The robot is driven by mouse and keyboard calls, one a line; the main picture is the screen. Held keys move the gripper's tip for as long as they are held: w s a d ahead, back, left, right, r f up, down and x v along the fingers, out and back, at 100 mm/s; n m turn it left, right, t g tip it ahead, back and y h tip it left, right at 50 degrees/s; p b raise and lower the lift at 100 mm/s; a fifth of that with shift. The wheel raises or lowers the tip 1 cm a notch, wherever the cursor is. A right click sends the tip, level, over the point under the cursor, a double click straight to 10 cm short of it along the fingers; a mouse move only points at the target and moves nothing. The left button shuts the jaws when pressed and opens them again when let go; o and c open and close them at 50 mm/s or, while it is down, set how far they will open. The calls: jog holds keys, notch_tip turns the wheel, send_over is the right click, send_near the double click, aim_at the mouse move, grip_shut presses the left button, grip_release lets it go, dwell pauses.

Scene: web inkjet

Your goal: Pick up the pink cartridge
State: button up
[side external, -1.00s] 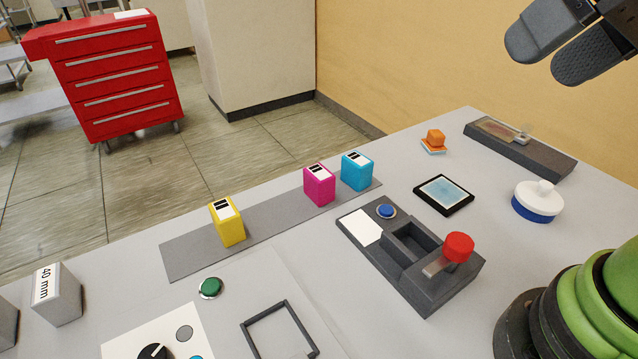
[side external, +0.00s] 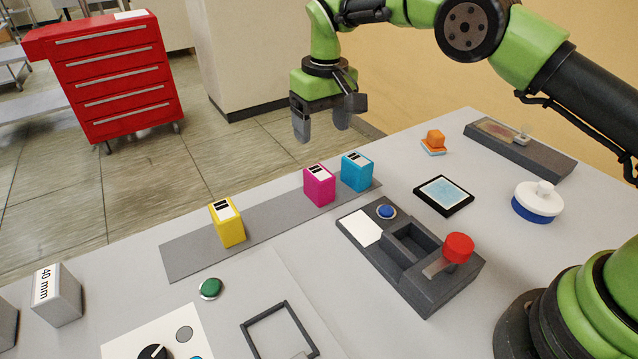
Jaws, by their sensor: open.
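The pink cartridge (side external: 319,187) stands upright on a flat grey strip (side external: 277,217), with a white label and black marks on its top. The cyan cartridge (side external: 357,172) stands close to its right, and the yellow cartridge (side external: 227,224) stands farther left on the same strip. My gripper (side external: 322,130) is open and empty, pointing down. In the picture it hangs above the pink cartridge, apart from it. Its exact height and depth over the cartridge are hard to judge from this one view.
A dark dock (side external: 410,255) with a red knob (side external: 458,247) and blue button stands right of the strip. A blue pad (side external: 443,195), a white-and-blue round object (side external: 538,202) and an orange block (side external: 434,138) lie farther right. A green button (side external: 211,288) is at front left.

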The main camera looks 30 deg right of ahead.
aim_at(320, 172)
jog(key=f, duration=0.8)
jog(key=shift+a+f, duration=0.15)
jog(key=shift+a, duration=0.05)
jog(key=f, duration=0.5)
jog(key=shift+s+a+f, duration=0.1)
jog(key=shift+s, duration=0.15)
jog(key=c, duration=1.1)
